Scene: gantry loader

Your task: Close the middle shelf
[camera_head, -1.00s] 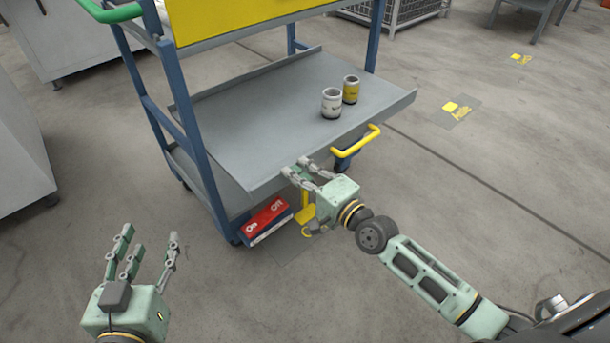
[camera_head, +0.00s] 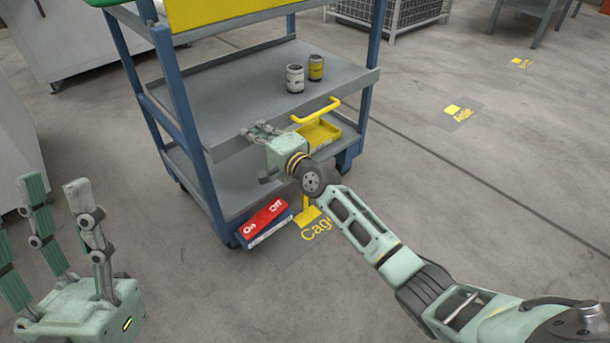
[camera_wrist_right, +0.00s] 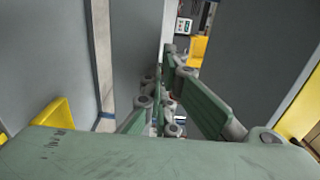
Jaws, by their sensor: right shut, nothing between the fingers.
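The grey middle shelf (camera_head: 225,100) of the blue-framed trolley carries a white can (camera_head: 295,78) and a yellow can (camera_head: 316,67), both upright. My left gripper (camera_head: 55,215) is open and empty at the lower left, away from the trolley.
A yellow tray (camera_head: 320,132) shows below the handle. A wire cage (camera_head: 390,15) stands behind.

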